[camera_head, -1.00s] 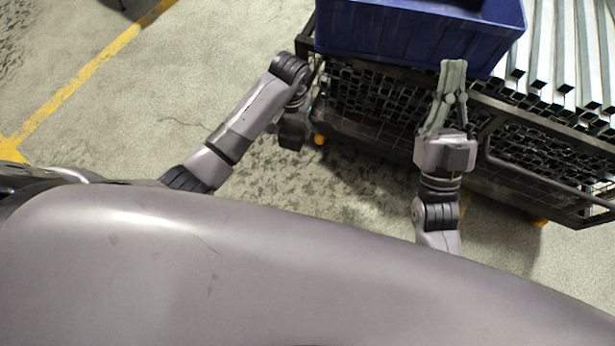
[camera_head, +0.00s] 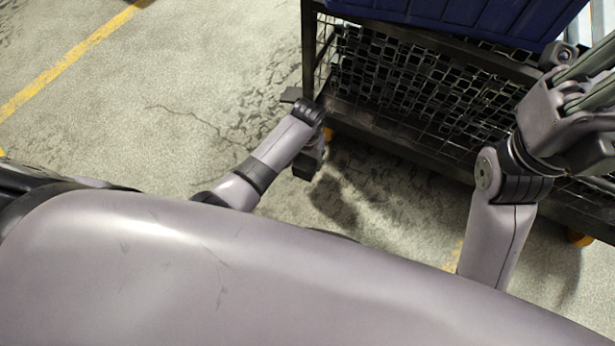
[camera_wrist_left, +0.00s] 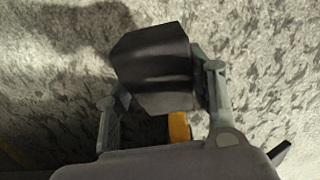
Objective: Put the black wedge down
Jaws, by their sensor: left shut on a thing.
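The black wedge (camera_wrist_left: 152,65) is a dark, blocky piece held between the two fingers of my left gripper (camera_wrist_left: 162,95) in the left wrist view. In the head view the left gripper (camera_head: 316,153) hangs low beside the cart, with the dark wedge (camera_head: 303,168) at its end, above the concrete floor. I see no contact between wedge and floor. My right gripper (camera_head: 597,80) is at the right edge, near the blue bin; its fingertips are cut off, so its opening is unclear.
A dark wire-mesh cart (camera_head: 425,85) carries a blue bin (camera_head: 460,18). Open concrete floor (camera_head: 180,90) lies left of the cart, with a yellow line.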

